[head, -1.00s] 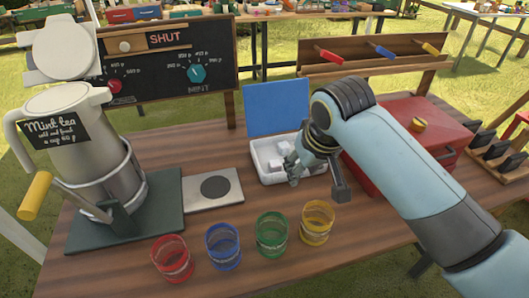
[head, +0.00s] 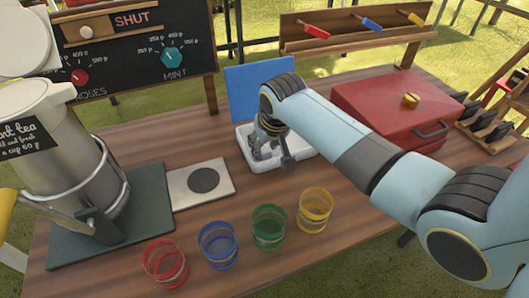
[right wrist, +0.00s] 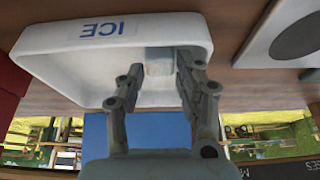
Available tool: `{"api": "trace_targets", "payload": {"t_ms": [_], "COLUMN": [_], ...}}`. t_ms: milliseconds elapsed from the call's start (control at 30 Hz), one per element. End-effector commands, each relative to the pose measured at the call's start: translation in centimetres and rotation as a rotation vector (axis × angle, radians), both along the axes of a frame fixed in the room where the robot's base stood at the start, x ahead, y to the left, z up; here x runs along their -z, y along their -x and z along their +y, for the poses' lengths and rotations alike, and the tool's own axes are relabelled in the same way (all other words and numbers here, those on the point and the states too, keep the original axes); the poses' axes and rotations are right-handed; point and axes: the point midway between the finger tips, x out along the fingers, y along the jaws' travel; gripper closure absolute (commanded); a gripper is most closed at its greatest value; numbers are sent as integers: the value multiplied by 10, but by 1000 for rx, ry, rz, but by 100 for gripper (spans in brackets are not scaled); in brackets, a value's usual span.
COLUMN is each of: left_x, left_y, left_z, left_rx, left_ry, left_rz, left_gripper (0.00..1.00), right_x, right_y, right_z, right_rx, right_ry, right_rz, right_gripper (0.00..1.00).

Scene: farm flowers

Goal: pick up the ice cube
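The white ice tray (head: 300,165) stands on the table with its blue lid (head: 262,90) raised behind it. My right gripper (head: 258,148) reaches down into the left part of the tray and hides most of its inside in the head view. In the right wrist view the tray (right wrist: 90,65) is upside down with an ICE label. There my right gripper (right wrist: 160,65) has its fingers apart. A pale ice cube (right wrist: 158,62) shows between and beyond the fingertips; I cannot tell whether either finger touches it. My left gripper is not in view.
Red (head: 165,262), blue (head: 218,245), green (head: 269,228) and yellow (head: 314,211) glasses stand in front. A mint tea urn (head: 60,150) is at left, a plate with a dark disc (head: 185,187) beside it. A red box (head: 375,105) stands right of the tray.

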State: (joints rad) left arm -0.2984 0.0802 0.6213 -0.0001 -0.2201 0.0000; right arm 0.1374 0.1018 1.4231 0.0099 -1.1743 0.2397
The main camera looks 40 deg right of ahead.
Motion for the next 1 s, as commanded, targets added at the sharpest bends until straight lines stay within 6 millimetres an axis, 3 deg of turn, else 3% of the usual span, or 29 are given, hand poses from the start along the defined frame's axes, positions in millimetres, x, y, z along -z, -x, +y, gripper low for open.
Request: {"api": "trace_targets", "payload": {"t_ms": [133,367,567,833,1000], "left_x": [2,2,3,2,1], "left_y": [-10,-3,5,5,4], "left_z": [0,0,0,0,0], "left_rx": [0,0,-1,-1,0], "left_ry": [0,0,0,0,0], "left_rz": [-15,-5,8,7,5], "left_gripper": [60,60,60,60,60], "right_x": [13,14,14,12,-2], "right_y": [-4,-5,-4,-5,-5], "right_z": [-1,-1,-1,-1,-1], "right_rx": [0,0,0,0,0], "right_ry": [0,0,0,0,0], "right_rz": [1,1,1,0,-2], "right_gripper": [65,67,90,90,90]}}
